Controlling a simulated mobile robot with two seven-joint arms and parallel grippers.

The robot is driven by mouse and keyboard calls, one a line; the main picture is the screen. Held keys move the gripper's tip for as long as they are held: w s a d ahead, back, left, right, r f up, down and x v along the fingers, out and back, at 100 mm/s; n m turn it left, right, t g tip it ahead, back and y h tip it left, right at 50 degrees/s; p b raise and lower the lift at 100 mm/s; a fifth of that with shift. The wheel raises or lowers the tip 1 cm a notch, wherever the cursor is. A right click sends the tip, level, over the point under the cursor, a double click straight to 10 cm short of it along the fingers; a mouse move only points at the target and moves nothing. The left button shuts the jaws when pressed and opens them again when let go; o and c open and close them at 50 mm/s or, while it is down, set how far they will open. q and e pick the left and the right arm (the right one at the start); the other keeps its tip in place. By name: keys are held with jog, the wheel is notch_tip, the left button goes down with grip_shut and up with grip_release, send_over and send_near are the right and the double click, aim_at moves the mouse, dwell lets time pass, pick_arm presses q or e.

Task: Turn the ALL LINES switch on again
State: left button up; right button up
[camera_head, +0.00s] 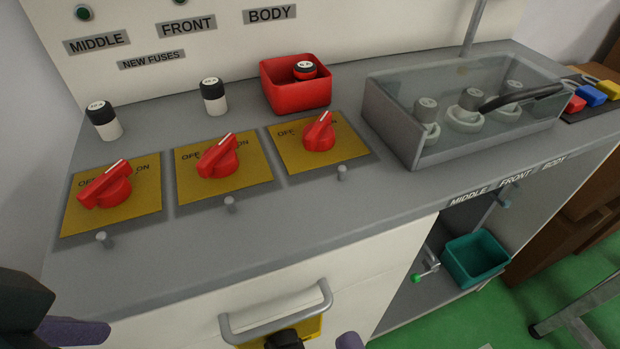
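No label reading ALL LINES shows. A yellow plate (308,326) with a black part (284,340) in front of it shows on the cabinet front, behind a grey bar handle (277,312); the bottom edge cuts it off, so its setting is unclear. A purple-grey tip (349,341), probably a finger of my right gripper, is just right of that plate. My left gripper (72,331) is partly in view at the lower left, apart from the switches. Three red rotary switches (107,188), (218,160), (319,134) sit on yellow OFF/ON plates, their white marks pointing up and right.
Two white, black-capped fuses (104,120), (213,96) stand behind the switches. A clear-lidded box (465,105) with several fuse holders is at the right. A teal bin (476,259) sits in the open bay below.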

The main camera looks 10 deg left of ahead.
jog(key=b, duration=2.8)
send_near(284, 345)
notch_tip(284, 345, down, 2)
jog(key=d, duration=0.1)
jog(key=b+x, duration=0.3)
jog(key=x, duration=0.6)
jog(key=shift+w+a+f, duration=0.2)
jog(key=shift+a, duration=0.1)
jog(key=shift+c, duration=0.2)
jog(key=c, duration=1.3)
